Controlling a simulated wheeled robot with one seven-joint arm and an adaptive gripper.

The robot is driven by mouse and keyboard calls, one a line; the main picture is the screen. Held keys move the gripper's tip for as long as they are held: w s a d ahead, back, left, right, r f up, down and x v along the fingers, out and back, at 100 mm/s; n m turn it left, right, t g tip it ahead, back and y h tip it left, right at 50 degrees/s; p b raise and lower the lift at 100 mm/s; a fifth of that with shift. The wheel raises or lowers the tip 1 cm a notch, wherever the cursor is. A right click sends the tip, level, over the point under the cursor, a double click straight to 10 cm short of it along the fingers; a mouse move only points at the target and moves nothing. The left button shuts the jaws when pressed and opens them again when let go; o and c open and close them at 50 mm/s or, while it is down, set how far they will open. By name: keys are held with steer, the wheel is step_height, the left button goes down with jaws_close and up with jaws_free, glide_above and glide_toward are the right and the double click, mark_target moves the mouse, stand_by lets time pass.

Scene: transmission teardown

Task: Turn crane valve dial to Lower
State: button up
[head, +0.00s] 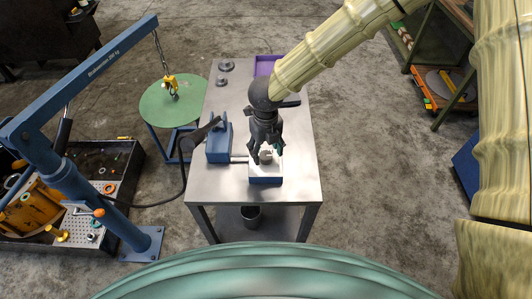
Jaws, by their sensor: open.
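A small blue box with a pale top (262,180) stands near the front middle of the metal table. A greyish dial or knob (266,156) shows on its top, partly hidden by my fingers; its setting and any labels are too small to read. My dark gripper (265,159) points down at the box, fingers open on either side of the knob; I cannot tell whether they touch it. The blue crane (90,75) stands at the left, with its yellow hook (171,84) hanging over a round green stand.
A blue pump unit (218,142) with a black handle stands left of the box, joined by a rod or pipe; a black hose (180,190) runs toward the crane. Grey round parts (226,66) and a purple tray (266,64) lie at the back. The table's right side (303,150) is clear.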

mark_target(266, 156)
step_height(266, 156, up, 10)
stand_by(0.4)
steer(key=shift+s+f, duration=0.1)
stand_by(0.4)
